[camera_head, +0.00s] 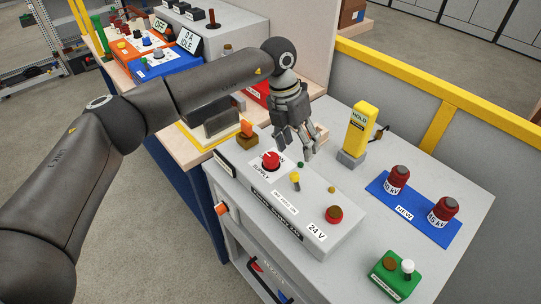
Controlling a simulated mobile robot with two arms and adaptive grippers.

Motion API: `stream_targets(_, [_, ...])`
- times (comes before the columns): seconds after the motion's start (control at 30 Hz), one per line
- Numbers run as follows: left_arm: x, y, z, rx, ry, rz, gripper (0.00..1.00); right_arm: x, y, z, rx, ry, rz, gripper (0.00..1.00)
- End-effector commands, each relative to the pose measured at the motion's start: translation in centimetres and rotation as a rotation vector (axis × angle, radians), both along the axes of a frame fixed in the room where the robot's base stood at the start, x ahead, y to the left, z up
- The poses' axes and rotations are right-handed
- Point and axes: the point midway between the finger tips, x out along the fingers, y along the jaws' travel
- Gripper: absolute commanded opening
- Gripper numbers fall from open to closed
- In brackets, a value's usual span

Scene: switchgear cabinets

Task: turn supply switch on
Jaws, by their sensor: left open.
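The supply switch (271,160) is a red rotary knob on a white plate marked "SUPPLY" and "ON". It sits at the left end of a grey control box (318,222) labelled "24 V". My left gripper (294,150) points down, open and empty, just right of and behind the knob. Its fingers appear apart from the knob. I cannot tell exactly how the knob's pointer is set. My right gripper is not in view.
A yellow "HOLD" device (360,130) stands behind right. Two red parts stand on a blue mat (414,222). A green box (394,276) is at front right. A yellow-topped barrier (440,90) runs behind.

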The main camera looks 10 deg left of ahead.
Motion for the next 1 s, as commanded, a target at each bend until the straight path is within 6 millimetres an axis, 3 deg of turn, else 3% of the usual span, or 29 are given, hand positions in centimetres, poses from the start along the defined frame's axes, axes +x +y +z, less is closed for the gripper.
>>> stream_targets(0.03, [1.0,2.4,1.0,0.082,-0.013,0.026,0.61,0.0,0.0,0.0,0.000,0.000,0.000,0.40])
stream_targets(0.1, [1.6,4.8,1.8,0.167,-0.017,0.053,0.61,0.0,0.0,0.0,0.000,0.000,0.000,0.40])
stream_targets(0.23, [2.1,6.9,2.5,0.242,-0.019,0.080,0.61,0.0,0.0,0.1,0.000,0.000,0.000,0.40])
stream_targets(0.37, [2.1,7.2,1.6,0.251,-0.016,0.082,0.61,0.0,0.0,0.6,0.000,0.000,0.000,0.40])
stream_targets(0.8, [2.0,7.0,-6.1,0.246,-0.015,0.080,0.61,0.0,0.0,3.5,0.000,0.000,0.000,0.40])
stream_targets(1.0, [2.1,7.0,-7.9,0.245,-0.018,0.081,0.61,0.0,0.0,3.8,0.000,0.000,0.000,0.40])
